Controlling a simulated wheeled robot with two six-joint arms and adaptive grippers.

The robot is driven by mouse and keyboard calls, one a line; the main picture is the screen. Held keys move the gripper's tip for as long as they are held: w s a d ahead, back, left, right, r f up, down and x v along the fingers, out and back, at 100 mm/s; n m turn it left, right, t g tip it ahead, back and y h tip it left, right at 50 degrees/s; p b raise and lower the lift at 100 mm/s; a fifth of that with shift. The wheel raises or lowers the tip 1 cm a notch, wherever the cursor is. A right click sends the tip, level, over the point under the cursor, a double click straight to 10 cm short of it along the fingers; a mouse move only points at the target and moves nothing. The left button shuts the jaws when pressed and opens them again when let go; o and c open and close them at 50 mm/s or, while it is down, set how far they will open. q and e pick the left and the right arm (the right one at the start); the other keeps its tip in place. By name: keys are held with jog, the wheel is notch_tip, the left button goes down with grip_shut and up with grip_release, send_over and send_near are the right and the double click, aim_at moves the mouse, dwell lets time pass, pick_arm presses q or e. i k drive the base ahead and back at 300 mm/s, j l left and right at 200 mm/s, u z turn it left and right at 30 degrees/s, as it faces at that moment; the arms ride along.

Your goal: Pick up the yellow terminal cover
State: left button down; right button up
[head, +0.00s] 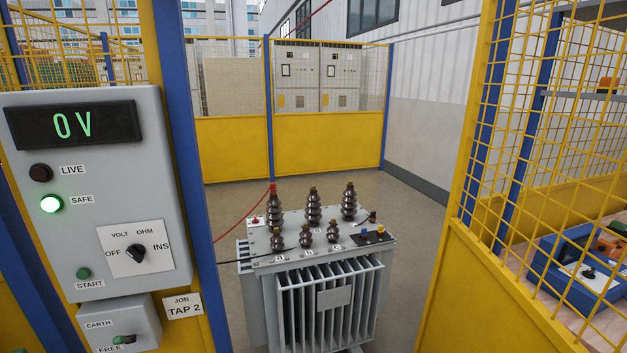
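No separate yellow terminal cover can be made out with certainty. A grey transformer (333,298) with cooling fins stands on the floor in the middle of the head view. Tall dark ribbed bushings (313,210) stand in a row along the back of its lid, with shorter ones in front. A red clip (272,187) with a red cable sits on top of the left tall bushing. A small dark block (375,236) with yellow-orange spots sits at the lid's right corner; the spots are too small to identify. Neither of my grippers shows.
A grey panel (88,130) at left reads 0 V, with the SAFE lamp lit. Open floor (420,235) lies around the transformer.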

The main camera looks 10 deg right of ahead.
aim_at(380, 231)
jog(key=i+l, duration=0.15)
jog(key=i, duration=0.4)
jog(key=i+l+z, duration=0.1)
jog(key=i, duration=0.4)
